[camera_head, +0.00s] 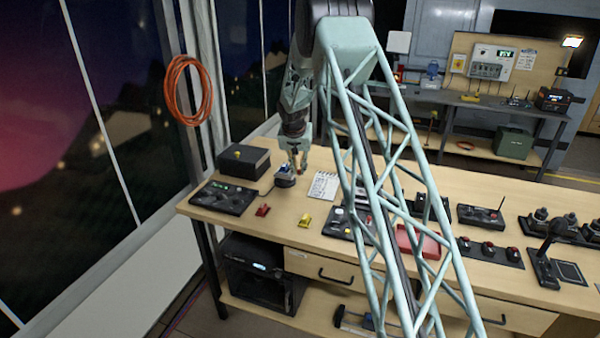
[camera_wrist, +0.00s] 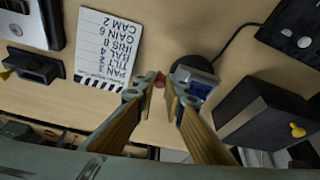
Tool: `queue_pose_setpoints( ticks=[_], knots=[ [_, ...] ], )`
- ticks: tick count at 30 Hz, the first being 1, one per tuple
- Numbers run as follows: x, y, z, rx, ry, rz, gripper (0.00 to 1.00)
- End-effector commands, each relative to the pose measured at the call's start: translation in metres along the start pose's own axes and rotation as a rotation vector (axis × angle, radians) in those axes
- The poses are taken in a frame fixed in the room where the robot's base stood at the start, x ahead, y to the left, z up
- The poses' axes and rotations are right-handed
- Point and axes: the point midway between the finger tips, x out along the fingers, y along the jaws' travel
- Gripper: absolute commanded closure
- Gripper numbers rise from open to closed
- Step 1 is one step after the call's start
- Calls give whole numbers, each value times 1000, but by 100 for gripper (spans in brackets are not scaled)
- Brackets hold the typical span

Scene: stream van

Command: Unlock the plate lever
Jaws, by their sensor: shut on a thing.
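A small dark device with a blue-lit screen sits on a round black base on the workbench. It shows at the lower end of my arm in the head view (camera_head: 285,180) and just right of the fingertips in the wrist view (camera_wrist: 197,86). A red tip, which looks like the plate lever (camera_wrist: 160,79), shows between the fingertips at the device's left side. My gripper (camera_head: 294,160) points down and is shut on this lever; it also shows in the wrist view (camera_wrist: 161,88). The rest of the lever is hidden by the fingers.
A black box with a yellow knob (camera_head: 243,161) and a black control panel (camera_head: 223,198) stand to the left. A notepad (camera_head: 324,185) lies to the right. Red (camera_head: 263,210) and yellow (camera_head: 305,219) small items lie in front. A cable runs from the device's base.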

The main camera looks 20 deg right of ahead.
Motion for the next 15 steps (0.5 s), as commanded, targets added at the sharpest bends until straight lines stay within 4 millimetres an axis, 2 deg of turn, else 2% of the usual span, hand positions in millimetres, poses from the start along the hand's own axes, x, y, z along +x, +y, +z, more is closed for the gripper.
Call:
queue_pose_setpoints(
  ticks=[15],
  knots=[
    [0,-12,6,196,2,81,100]
  ],
)
